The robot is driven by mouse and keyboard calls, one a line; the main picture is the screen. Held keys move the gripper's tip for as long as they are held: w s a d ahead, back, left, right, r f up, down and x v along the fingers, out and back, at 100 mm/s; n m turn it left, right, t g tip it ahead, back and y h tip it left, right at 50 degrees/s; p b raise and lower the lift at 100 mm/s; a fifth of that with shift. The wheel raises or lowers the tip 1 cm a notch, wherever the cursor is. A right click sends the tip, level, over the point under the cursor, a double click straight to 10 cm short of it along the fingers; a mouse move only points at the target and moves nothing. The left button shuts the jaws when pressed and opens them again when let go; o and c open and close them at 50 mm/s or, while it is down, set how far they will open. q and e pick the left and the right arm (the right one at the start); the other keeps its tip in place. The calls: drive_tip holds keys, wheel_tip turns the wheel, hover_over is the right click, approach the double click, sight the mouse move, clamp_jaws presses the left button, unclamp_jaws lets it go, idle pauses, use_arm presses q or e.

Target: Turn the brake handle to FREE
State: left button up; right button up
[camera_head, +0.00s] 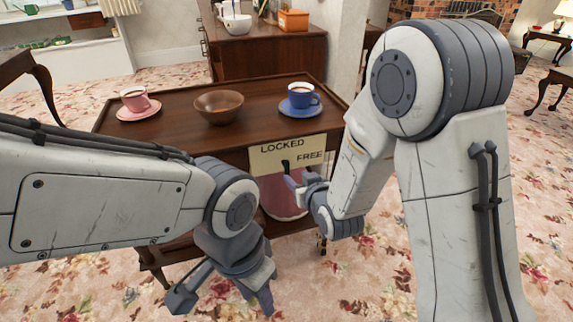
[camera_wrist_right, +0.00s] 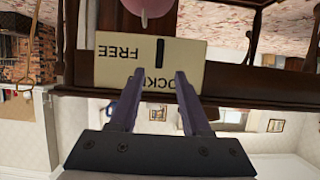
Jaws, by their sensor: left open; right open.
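The cream brake plate (camera_head: 268,154) is on the near side of the wooden trolley (camera_head: 172,143), with LOCKED along its top and FREE at its right. The dark brake handle (camera_head: 285,166) stands upright below LOCKED. In the right wrist view, turned upside down, the handle (camera_wrist_right: 160,50) is a thin dark bar on the plate (camera_wrist_right: 190,62). My right gripper (camera_head: 298,182) is open in front of the plate; its fingertips (camera_wrist_right: 158,76) lie either side of the handle's line, apparently short of it. My left gripper (camera_head: 224,296) is open and empty, low in front of the trolley.
A pink cup (camera_head: 134,99) on a saucer, a brown bowl (camera_head: 219,106) and a blue cup (camera_head: 301,96) on a saucer stand on the trolley top. A pink rounded object (camera_head: 282,197) is below the plate. A wooden cabinet (camera_head: 268,57) stands behind.

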sight(288, 168)
drive_tip(key=b+x, duration=0.2)
drive_tip(key=x, duration=0.8)
drive_tip(key=shift+w, duration=0.15)
clamp_jaws()
